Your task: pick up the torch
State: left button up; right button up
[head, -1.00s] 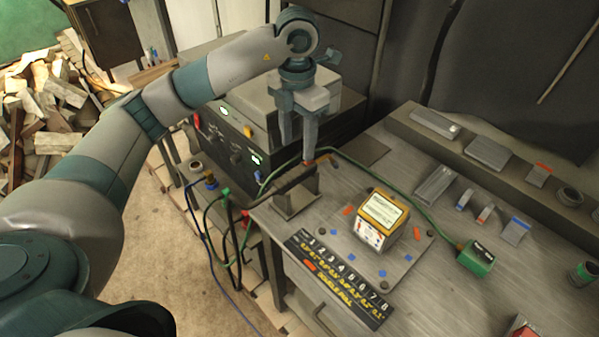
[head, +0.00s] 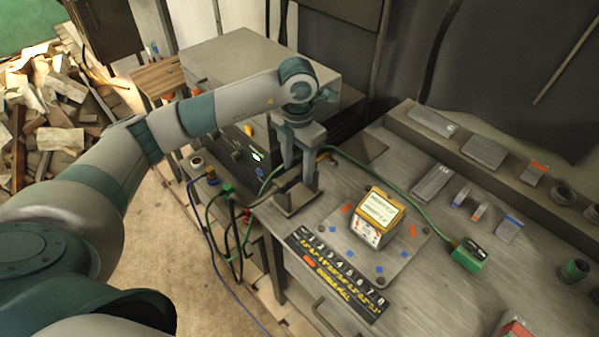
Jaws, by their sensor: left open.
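The torch (head: 266,196) is a dark, slim tool lying on a small grey stand (head: 289,204) at the table's left edge. Part of it is hidden behind my fingers, and a small orange part shows just right of them. My left gripper (head: 299,176) points down, open, with its two fingers apart at the torch and stand. I cannot tell whether the torch lies between the fingers or whether they touch it. My right gripper is not in view.
A yellow-and-white box (head: 379,215) sits on a metal plate right of the stand. A numbered black strip (head: 338,275) lies in front. A green cable (head: 385,183) runs to a green block (head: 470,254). A large dark machine (head: 235,148) stands behind and left.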

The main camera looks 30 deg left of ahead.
pick_arm(q)
jog(key=shift+d+f+p, duration=0.1)
jog(key=shift+f+p, duration=0.4)
jog(key=shift+p, duration=0.1)
notch_tip(320, 180, down, 3)
jog(key=shift+d+r+p, duration=0.1)
jog(key=shift+p, duration=0.75)
jog(key=shift+f, duration=0.65)
jog(key=c, duration=1.1)
